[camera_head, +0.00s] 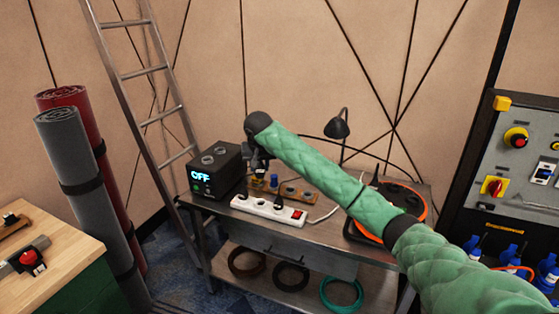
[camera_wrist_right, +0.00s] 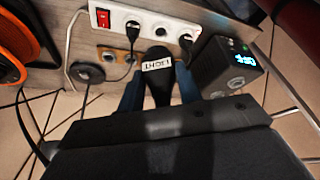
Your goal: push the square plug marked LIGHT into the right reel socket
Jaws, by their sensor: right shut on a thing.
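The plug marked LIGHT (camera_wrist_right: 157,65) is black with a white label. In the right wrist view it sits between the two blue fingers of my right gripper (camera_wrist_right: 158,90), which is shut on it. In the head view my right gripper (camera_head: 258,168) is over the back left of the bench, beside the black box; the plug is hard to make out there. The orange reel (camera_head: 421,213) lies at the bench's right end, partly behind my right arm. It also shows at the left of the wrist view (camera_wrist_right: 14,38). Its sockets cannot be made out. My left gripper is not in view.
A white power strip (camera_head: 252,206) with a red switch and black plugs lies in front of a wooden socket board (camera_head: 298,191). The black box (camera_head: 216,170) reads OFF. A desk lamp (camera_head: 338,128) stands behind. A control panel (camera_head: 520,150) is at right.

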